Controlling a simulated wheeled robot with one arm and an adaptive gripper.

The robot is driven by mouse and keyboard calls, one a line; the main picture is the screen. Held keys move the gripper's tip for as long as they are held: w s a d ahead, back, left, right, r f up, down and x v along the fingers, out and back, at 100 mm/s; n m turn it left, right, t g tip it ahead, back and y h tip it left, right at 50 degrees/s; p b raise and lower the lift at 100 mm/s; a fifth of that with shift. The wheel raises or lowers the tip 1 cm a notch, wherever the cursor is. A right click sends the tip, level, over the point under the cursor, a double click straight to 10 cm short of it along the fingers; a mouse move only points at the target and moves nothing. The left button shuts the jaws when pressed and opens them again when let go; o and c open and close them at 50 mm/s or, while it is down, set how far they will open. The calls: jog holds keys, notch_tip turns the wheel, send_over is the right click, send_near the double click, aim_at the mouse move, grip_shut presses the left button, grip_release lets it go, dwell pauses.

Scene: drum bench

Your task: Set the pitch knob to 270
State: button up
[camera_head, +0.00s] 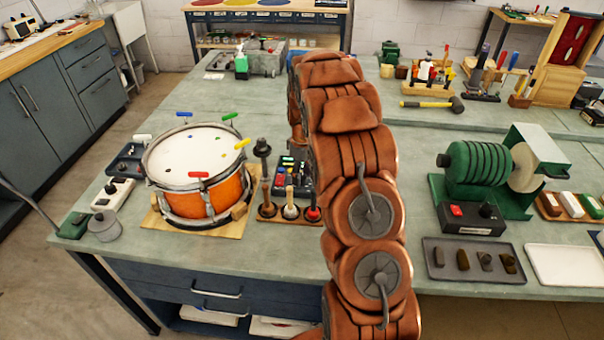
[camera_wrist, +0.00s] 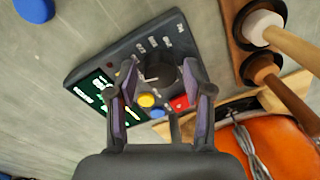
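The black control box (camera_wrist: 120,62) lies on the bench; in the head view it shows partly behind my arm (camera_head: 296,176). It carries a dark round knob (camera_wrist: 163,70) with a light pointer mark towards picture left and small white labels around it, too blurred to read. A green display (camera_wrist: 95,91), a yellow button (camera_wrist: 146,100), a blue button and a red button are on the same face. My gripper (camera_wrist: 164,78) is open in the wrist view, its two fingers on either side of the knob; I cannot tell whether they touch it. In the head view my arm hides the gripper.
An orange drum (camera_head: 205,190) stands left of the box. A wooden rack (camera_head: 268,213) holding upright mallet-like tools is close in front of it. A grinder-like machine (camera_head: 476,168) and trays are at the right. Bare bench shows left of the box in the wrist view.

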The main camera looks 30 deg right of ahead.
jog(key=c, duration=0.8)
jog(key=shift+c, duration=0.2)
jog(key=shift+f+m+b, duration=0.1)
jog(key=shift+m+b, duration=0.2)
jog(key=shift+b, duration=0.15)
jog(key=shift+f+m+b, duration=0.1)
jog(key=shift+m+b, duration=0.4)
jog(key=shift+b, duration=0.25)
jog(key=m+b, duration=0.2)
jog(key=shift+b, duration=0.4)
jog(key=m+b, duration=0.3)
jog(key=m, duration=0.1)
jog(key=shift+s+m, duration=0.1)
jog(key=shift+m, duration=0.3)
jog(key=shift+r+m+t+b, duration=0.15)
jog(key=shift+m+b, duration=0.4)
jog(key=shift+m, duration=0.3)
jog(key=shift+r+m+t+b, duration=0.15)
jog(key=shift+m+b, duration=0.35)
jog(key=shift+m, duration=0.35)
jog(key=shift+f, duration=0.1)
